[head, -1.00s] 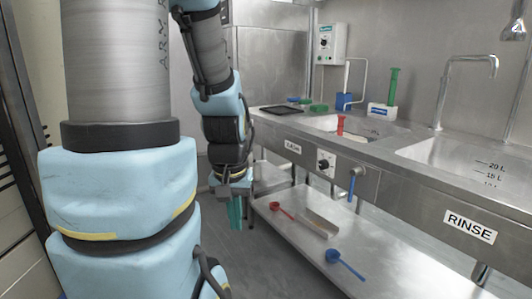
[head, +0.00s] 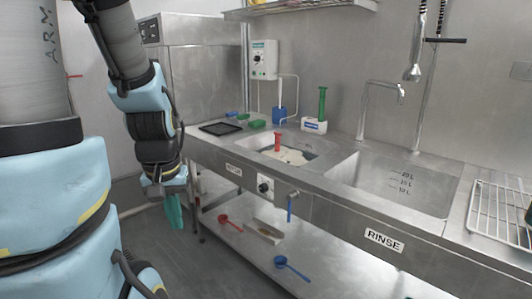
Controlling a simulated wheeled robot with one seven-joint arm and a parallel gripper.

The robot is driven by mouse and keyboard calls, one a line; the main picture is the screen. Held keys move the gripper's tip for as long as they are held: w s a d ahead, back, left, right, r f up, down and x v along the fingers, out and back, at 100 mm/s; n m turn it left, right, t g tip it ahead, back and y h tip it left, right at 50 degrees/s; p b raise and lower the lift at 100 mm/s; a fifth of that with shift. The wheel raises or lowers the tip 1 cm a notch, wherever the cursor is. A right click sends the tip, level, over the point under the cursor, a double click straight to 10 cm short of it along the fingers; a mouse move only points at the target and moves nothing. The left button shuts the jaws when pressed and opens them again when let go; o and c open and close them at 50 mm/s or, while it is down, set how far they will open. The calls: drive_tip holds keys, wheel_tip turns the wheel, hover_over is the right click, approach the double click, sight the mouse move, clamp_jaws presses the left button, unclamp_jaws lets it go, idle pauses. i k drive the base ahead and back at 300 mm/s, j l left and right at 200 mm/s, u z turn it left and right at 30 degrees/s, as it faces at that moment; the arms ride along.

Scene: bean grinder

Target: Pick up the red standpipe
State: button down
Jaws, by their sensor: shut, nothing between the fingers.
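The red standpipe (head: 277,142) stands upright in the left sink basin (head: 312,147), above pale, cloudy contents. My gripper (head: 174,213) hangs at the end of my arm on the left, in front of the counter's left end. Its teal fingers point down and are shut with nothing between them. It is well to the left of the standpipe and lower than the counter top.
The rinse sink (head: 395,183) lies to the right, with a tap (head: 385,85) behind it. A green-handled brush (head: 322,103), a blue bottle (head: 279,115) and a black tray (head: 220,128) are on the counter. A red scoop (head: 230,221) and blue scoop (head: 290,266) lie on the lower shelf.

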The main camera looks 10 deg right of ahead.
sight(277, 135)
drive_tip(key=i+j+z, duration=0.3)
drive_tip(key=i, duration=0.4)
drive_tip(key=i+j+z, duration=0.35)
drive_tip(key=i, duration=0.3)
drive_tip(key=i+j+z, duration=0.3)
drive_tip(key=i+j, duration=0.2)
drive_tip(key=i, duration=0.1)
